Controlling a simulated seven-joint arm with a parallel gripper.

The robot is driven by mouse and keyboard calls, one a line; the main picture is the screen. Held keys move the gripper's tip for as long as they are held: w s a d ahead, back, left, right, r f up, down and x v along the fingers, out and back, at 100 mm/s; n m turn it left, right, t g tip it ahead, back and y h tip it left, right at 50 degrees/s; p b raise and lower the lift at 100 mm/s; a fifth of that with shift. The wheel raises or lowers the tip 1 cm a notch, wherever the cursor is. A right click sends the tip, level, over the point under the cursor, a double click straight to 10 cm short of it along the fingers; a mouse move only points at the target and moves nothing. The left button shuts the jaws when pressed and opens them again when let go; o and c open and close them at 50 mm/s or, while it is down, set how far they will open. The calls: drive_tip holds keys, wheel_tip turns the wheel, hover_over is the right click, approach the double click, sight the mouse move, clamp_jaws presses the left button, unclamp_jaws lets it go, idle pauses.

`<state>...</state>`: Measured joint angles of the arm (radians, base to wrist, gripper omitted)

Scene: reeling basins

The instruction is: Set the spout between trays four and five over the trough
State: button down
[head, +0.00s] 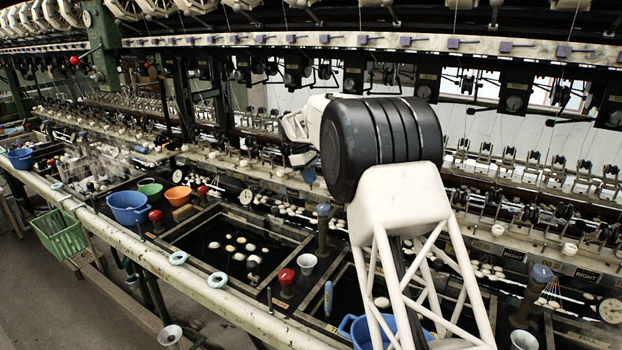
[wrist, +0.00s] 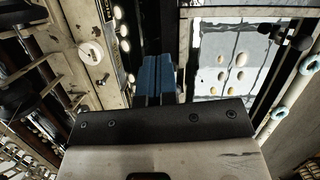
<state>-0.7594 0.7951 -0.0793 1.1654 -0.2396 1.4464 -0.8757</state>
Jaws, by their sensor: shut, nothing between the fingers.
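My gripper (wrist: 158,75) shows its blue fingers side by side and shut, with nothing held, in the wrist view. In the head view my arm's black and white links hide most of it. Dark water-filled basins form the trough (head: 205,245) along the bench, and one holds floating cocoons (head: 240,250). The same kind of basin shows in the wrist view (wrist: 225,65), to the right of my fingers. A blue-grey capped post (head: 323,230) stands between two basins, and another (head: 530,290) stands at the right. I cannot tell which fitting is the spout. No tray numbers are readable.
Red-knobbed fittings (head: 287,282) and a white cup (head: 306,263) stand on the basin edges. Blue (head: 128,207), green and orange bowls sit at the left. A pale rail (head: 200,285) runs along the front. Reeling machinery (head: 520,180) crowds the back.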

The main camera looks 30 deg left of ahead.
sight(330, 219)
drive_tip(key=d+f, duration=0.6)
drive_tip(key=f, duration=0.2)
drive_tip(key=shift+w+d+f, duration=0.15)
drive_tip(key=shift+w+f, duration=0.2)
drive_tip(key=shift+w, duration=0.05)
drive_tip(key=shift+w+d+f+m, duration=0.1)
drive_tip(key=shift+w+d+m, duration=0.05)
drive_tip(key=shift+d+m, duration=0.7)
drive_tip(key=shift+d, duration=0.1)
